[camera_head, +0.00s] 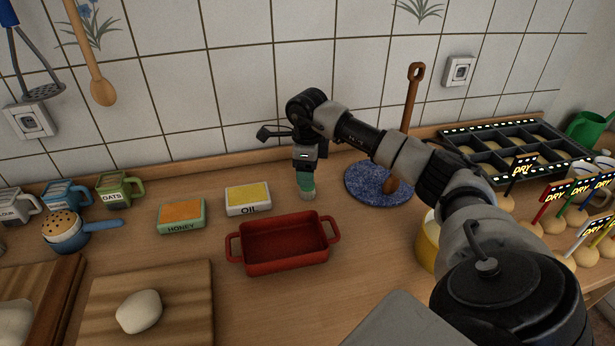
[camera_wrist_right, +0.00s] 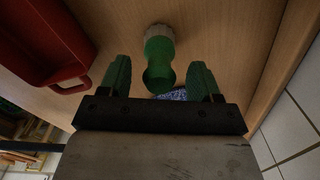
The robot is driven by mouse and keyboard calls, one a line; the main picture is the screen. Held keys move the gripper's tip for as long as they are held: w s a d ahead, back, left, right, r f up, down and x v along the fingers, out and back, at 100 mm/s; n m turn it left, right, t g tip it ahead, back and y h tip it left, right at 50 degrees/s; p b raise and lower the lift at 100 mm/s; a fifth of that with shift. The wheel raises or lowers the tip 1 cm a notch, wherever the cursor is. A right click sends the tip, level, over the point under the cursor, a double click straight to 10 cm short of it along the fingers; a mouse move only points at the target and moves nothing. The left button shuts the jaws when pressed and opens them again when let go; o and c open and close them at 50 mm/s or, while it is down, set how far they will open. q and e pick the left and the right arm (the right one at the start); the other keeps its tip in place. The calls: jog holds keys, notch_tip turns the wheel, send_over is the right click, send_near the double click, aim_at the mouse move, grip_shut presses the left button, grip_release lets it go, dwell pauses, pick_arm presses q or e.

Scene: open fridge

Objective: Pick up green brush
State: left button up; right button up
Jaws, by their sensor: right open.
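The green brush (camera_wrist_right: 160,58) has a rounded green handle and pale bristles. In the right wrist view it lies between and beyond the two green fingers of my right gripper (camera_wrist_right: 160,78), which is open with gaps on both sides of the handle. In the head view my right gripper (camera_head: 305,172) points down over the counter, and the brush's pale end (camera_head: 308,195) shows just below it; the fingers hide much of the handle. My left gripper is out of view.
A red baking dish (camera_head: 285,268) stands just in front of the brush. The OIL box (camera_head: 248,212) and HONEY box (camera_head: 181,227) are to its left. A blue speckled plate (camera_head: 365,187) is to its right. The tiled wall (camera_head: 215,90) rises close behind.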

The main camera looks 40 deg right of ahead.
jog(key=shift+c, duration=0.3)
jog(key=c, duration=1)
jog(key=shift+o, duration=0.2)
jog(key=shift+r, duration=0.1)
